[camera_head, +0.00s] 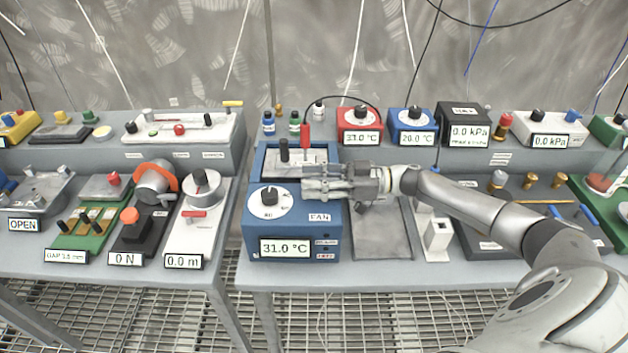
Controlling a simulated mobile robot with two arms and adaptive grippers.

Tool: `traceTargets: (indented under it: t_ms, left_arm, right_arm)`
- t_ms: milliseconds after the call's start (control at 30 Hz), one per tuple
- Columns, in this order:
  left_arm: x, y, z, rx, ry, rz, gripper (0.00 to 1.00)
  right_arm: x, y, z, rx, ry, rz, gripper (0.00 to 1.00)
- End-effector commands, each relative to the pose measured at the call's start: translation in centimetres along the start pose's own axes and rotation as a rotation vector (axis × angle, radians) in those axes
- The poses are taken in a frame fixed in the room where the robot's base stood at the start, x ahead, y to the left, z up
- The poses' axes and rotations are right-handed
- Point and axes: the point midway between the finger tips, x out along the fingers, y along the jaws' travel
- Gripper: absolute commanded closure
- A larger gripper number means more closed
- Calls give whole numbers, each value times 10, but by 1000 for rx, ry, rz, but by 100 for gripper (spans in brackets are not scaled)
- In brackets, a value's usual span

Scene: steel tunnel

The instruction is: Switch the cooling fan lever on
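The blue fan box (260,228) stands on the right-hand table, with a white dial, a FAN label (319,217) and a 31.0 °C display (284,248). On its back top is a pale plate with a black upright handle (284,150) and a red upright handle (305,137); I cannot tell which is the fan lever. My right gripper (306,181) reaches in from the right over the box, just in front of the red handle, and hides part of the top. Contact is not clear, and the finger gap is too small to judge. My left gripper is out of view.
A red box (359,124) and a smaller blue box (411,127) stand on the raised shelf behind. A grey plate (383,240) and a white block (438,238) lie to the right. The left table (100,270) carries several devices; a gap separates the tables.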

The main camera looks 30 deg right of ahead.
Motion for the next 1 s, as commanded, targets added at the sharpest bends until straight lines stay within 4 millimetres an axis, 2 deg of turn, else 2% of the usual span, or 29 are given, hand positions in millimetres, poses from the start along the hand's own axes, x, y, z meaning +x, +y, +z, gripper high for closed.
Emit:
traceTargets:
  t_ms: [167, 267, 700, 833, 1000]
  left_arm:
    - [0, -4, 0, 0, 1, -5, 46]
    - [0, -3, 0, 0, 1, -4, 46]
    - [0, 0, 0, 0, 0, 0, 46]
    - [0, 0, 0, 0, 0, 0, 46]
    - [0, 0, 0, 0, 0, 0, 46]
  right_arm:
    - [-2, 0, 0, 0, -1, 0, 64]
    - [-11, 1, 1, 0, -3, 2, 64]
    - [-97, 0, 2, 2, -4, 2, 64]
    - [-113, 0, 1, 1, -3, 1, 64]
    - [-120, 0, 0, 0, 0, 1, 64]
